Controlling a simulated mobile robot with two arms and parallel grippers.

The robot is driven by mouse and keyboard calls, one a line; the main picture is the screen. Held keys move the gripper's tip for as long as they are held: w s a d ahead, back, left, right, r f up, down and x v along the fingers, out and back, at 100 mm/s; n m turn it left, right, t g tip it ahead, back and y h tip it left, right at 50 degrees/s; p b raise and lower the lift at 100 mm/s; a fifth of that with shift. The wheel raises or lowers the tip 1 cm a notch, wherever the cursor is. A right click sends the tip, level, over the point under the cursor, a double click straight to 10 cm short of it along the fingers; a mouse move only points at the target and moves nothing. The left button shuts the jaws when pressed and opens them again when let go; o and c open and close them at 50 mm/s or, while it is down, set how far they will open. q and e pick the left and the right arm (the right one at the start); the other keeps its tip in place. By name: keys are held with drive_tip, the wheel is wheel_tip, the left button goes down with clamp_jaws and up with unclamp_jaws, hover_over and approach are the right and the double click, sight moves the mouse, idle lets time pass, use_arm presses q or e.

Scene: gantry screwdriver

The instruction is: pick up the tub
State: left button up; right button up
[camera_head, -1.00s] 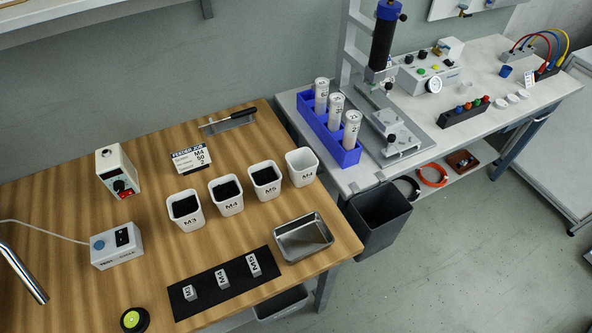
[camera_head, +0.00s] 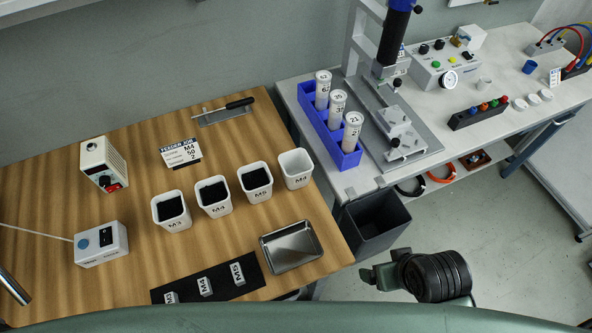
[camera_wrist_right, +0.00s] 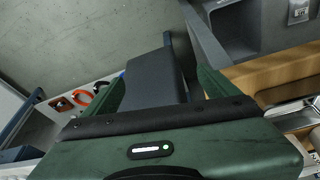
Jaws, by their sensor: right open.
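Several white square tubs stand in a row on the wooden table in the head view. The M3 tub (camera_head: 172,223), an M4 tub (camera_head: 214,209) and the M5 tub (camera_head: 258,194) have dark contents. Another tub marked M4 (camera_head: 297,180), at the right end, looks empty. My right gripper (camera_head: 368,277) is beyond the table's right edge, apart from all tubs. In the right wrist view its green fingers (camera_wrist_right: 160,85) are apart with nothing held between them. My left gripper is not in view.
A metal tray (camera_head: 291,262) and a black mat (camera_head: 240,289) with small labelled blocks lie in front of the tubs. A dark bin (camera_head: 375,241) stands between the tables. A blue rack (camera_head: 345,157) with labelled tubes stands on the right bench.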

wheel_tip(320, 180, up, 2)
drive_tip(key=n+t+y, duration=0.3)
drive_tip(key=t+y, duration=0.3)
drive_tip(key=t, duration=0.4)
approach(291, 155)
drive_tip(key=a, duration=0.1)
drive_tip(key=x, duration=0.5)
drive_tip(key=shift+w+d+f+p, duration=0.1)
drive_tip(key=shift+w+d+p, duration=0.15)
drive_tip(key=shift+d+p, duration=0.1)
drive_tip(key=shift+w+a+f+m, duration=0.25)
drive_tip(key=shift+w+m, duration=0.05)
drive_tip(key=shift+w, duration=0.25)
drive_tip(key=c, duration=1.4)
drive_tip(key=shift+c, duration=0.2)
drive_tip(key=shift+r, duration=0.15)
